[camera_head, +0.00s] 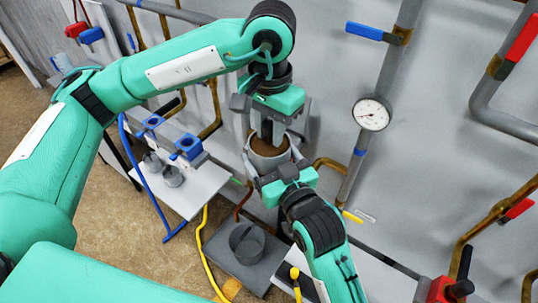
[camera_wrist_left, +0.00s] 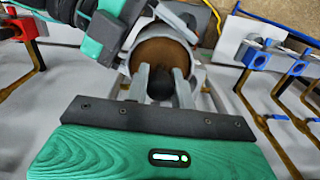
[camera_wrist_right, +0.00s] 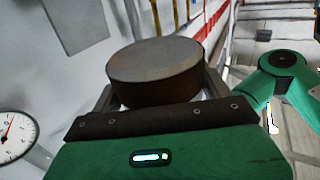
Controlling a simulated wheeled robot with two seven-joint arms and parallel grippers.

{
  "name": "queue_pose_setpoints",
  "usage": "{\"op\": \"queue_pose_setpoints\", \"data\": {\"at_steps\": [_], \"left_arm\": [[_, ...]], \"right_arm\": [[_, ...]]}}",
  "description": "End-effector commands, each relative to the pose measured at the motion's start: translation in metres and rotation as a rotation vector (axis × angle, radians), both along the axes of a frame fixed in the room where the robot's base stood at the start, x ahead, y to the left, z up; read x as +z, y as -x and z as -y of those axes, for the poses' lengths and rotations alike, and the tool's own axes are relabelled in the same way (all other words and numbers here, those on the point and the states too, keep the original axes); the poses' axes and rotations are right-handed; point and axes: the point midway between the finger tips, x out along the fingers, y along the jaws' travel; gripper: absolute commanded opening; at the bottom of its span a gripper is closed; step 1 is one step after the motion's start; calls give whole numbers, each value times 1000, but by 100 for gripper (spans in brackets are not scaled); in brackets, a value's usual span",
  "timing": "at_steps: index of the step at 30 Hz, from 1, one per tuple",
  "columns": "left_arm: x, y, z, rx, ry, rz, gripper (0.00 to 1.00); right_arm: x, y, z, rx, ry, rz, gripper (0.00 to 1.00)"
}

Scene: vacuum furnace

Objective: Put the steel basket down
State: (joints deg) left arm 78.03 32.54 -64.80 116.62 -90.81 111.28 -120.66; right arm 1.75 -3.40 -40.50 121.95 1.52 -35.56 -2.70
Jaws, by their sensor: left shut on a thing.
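A round steel basket (camera_head: 268,160) with a grey wall and a brown inside is held up in front of the grey wall panel. It also shows in the left wrist view (camera_wrist_left: 140,52), below my left fingers. My left gripper (camera_head: 268,130) is over its centre, its fingers shut on a dark upright part there. My right gripper (camera_head: 278,168) comes from below, its spread fingers on either side of the basket. In the right wrist view, a dark round body (camera_wrist_right: 155,75), apparently the basket, fills the space between those fingers. Whether they touch it is unclear.
An open grey cylinder (camera_head: 247,240) stands on a dark plate (camera_head: 222,252) below. A white shelf (camera_head: 205,192) at left holds small grey cups (camera_head: 172,176) and blue fittings (camera_head: 188,147). A gauge (camera_head: 371,113) and pipes with coloured handles line the panel at right.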

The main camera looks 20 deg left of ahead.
Motion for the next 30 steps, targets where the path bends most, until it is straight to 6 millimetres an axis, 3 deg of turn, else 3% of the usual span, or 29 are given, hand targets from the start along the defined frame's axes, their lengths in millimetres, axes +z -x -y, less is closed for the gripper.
{"op": "queue_pose_setpoints", "data": {"at_steps": [1, 5, 17, 30], "left_arm": [[1, -1, 1, 2, 4, 4, 26], [1, -1, 1, 2, 4, 4, 50], [9, -1, 1, 2, 3, 4, 50], [91, -2, 0, 2, 3, 6, 50]], "right_arm": [[1, 2, -2, 5, -3, 0, 52], [1, 2, -2, 5, -3, 0, 52], [1, 1, -2, 4, -2, 1, 52], [1, 1, -1, 4, -2, 1, 52]]}}
